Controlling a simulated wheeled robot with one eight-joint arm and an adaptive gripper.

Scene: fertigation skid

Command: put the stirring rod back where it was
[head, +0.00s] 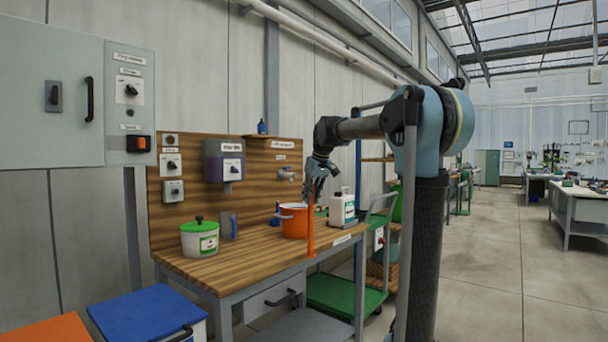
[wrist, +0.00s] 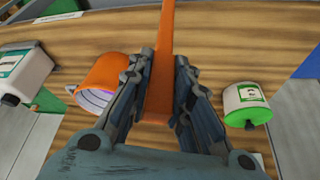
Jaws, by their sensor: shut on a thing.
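My gripper (head: 317,186) is above the front part of the wooden bench and shut on the orange stirring rod (head: 310,232). The rod hangs upright below my gripper, in front of the orange pot (head: 293,221); its lower end shows near the bench's front edge. I cannot tell if it touches the bench. In the wrist view the rod (wrist: 166,30) runs between the fingers (wrist: 164,68), which hide part of its sides. The pot (wrist: 97,84) lies left of the fingers there, apart from the rod, its inside partly visible.
A white jug (head: 342,209) stands right of the pot. A white tub with a green lid (head: 199,238) stands at the bench's left. A green cart (head: 340,293) stands beyond the bench's right end.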

